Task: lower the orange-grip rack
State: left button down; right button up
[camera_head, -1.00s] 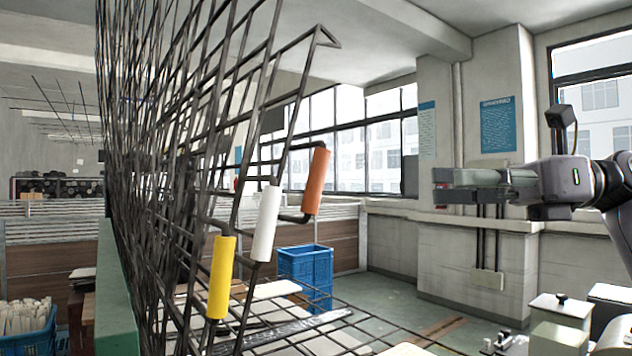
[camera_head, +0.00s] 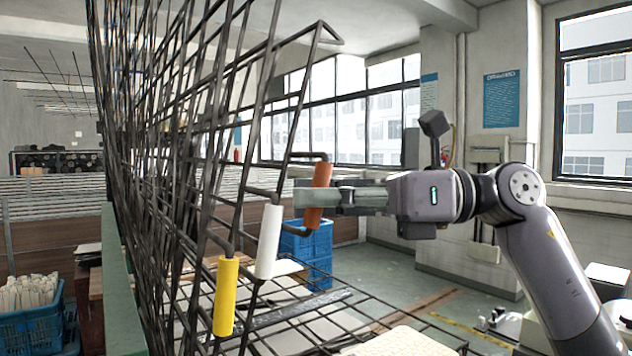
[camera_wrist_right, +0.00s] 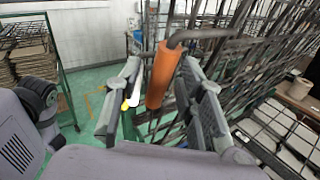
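The orange grip (camera_head: 319,190) sits on a bent black wire handle of a raised wire rack (camera_head: 290,100) in the head view. A white grip (camera_head: 268,241) and a yellow grip (camera_head: 226,296) hang on similar handles to its lower left. My right gripper (camera_head: 312,197) reaches in from the right at the orange grip. In the right wrist view the orange grip (camera_wrist_right: 163,75) stands between the two spread fingers of the gripper (camera_wrist_right: 160,105), nearer the right finger, with a gap on the left. My left gripper is not in view.
Several upright wire panels stand close together at the left, beside a green post (camera_head: 118,285). A flat wire shelf (camera_head: 330,325) extends below the grips. Blue crates (camera_head: 309,255) stand on the floor behind. Open floor shows below the right arm.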

jog(key=shift+a, duration=0.25)
jog(key=shift+d, duration=0.1)
grip_shut()
dwell(0.7)
